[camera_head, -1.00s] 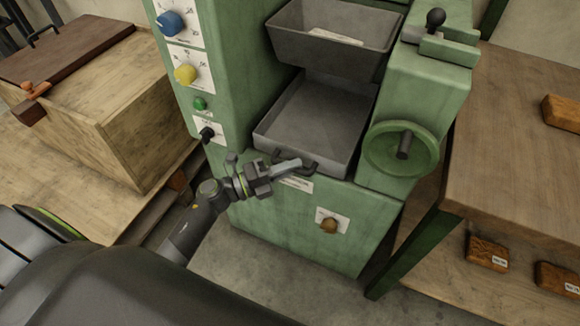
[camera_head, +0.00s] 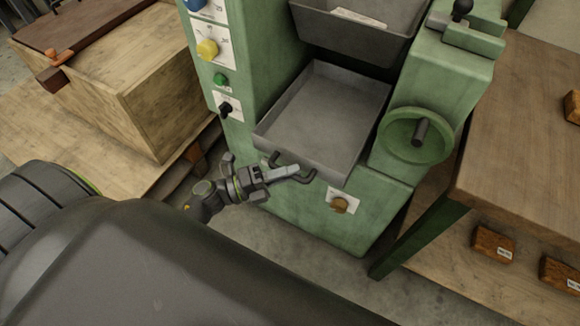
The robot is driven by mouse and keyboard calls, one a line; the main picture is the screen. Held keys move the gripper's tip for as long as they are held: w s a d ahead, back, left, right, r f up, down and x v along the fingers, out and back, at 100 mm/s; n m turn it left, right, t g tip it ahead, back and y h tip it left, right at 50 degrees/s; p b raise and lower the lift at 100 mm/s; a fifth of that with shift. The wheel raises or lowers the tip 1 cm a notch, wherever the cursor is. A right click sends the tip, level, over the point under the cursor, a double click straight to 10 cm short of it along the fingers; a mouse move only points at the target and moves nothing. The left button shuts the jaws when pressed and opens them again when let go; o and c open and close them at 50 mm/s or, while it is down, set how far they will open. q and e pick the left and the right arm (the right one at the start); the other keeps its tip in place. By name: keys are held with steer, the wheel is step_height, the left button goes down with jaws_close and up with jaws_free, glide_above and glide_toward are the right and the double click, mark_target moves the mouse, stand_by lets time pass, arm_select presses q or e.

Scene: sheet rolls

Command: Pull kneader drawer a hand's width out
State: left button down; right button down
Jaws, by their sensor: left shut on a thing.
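The kneader drawer (camera_head: 318,118) is an open grey metal tray in the green kneader (camera_head: 262,62). Its front edge stands out past the green front panel. A dark bar handle (camera_head: 306,175) sits on the drawer's front. My left gripper (camera_head: 284,173) is at this handle, shut on it, with its fingers partly hiding the bar. The drawer is empty. My right gripper is not in view.
A grey hopper (camera_head: 362,28) hangs above the drawer. A wooden chest (camera_head: 140,85) stands left, a wooden table (camera_head: 520,130) right.

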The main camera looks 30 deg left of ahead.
arm_select(q)
steer(key=c, duration=1.4)
jaws_free()
